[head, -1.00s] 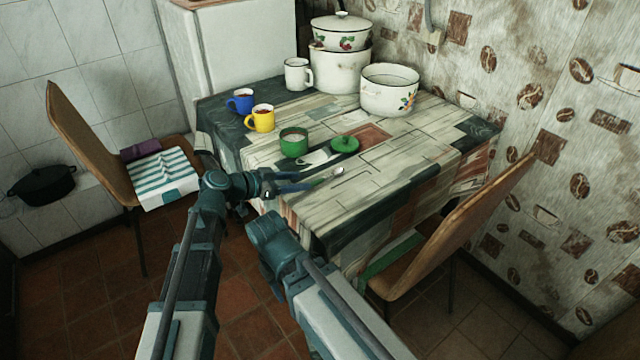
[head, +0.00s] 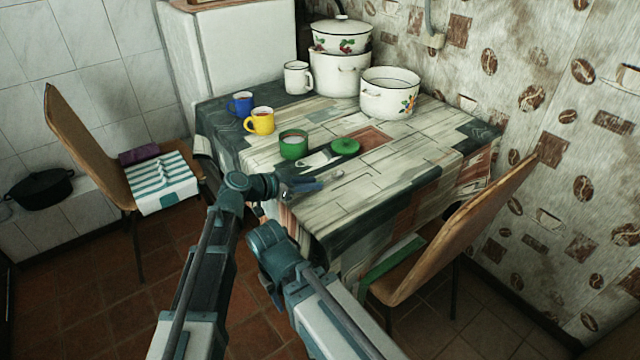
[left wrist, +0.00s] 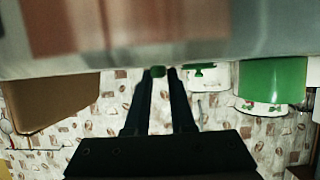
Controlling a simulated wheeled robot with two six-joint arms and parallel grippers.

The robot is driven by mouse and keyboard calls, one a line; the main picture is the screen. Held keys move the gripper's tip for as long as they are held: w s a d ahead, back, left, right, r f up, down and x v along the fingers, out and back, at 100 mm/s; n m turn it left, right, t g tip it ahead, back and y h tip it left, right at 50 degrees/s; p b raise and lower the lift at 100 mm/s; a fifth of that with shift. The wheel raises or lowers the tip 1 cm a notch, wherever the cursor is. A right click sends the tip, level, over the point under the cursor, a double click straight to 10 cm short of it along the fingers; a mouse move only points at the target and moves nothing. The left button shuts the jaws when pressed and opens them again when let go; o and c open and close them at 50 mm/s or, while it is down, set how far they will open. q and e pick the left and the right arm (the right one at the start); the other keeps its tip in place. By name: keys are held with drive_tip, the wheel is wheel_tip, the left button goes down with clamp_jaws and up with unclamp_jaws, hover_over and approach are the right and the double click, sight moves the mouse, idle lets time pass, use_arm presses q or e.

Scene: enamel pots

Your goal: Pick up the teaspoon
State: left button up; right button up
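The teaspoon (head: 337,175) lies near the front edge of the table, its pale end showing past my left fingertips in the head view. My left gripper (head: 318,183) reaches in from the left, low over the tabletop at the spoon. In the left wrist view the two dark fingers (left wrist: 159,74) stand close together with a small green piece (left wrist: 158,71) between their tips. It looks like the spoon's end, and the fingers appear to press on it. The rest of the spoon is hidden. My right gripper is not visible; only that arm's links show.
A green mug (head: 293,145) and green lid (head: 345,146) stand just behind the spoon. Yellow (head: 261,121), blue (head: 241,104) and white (head: 298,78) mugs and enamel pots (head: 390,94) are farther back. Chairs stand left (head: 88,150) and right (head: 455,235). The table's right front (head: 400,165) is clear.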

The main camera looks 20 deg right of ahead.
use_arm(q)
clamp_jaws()
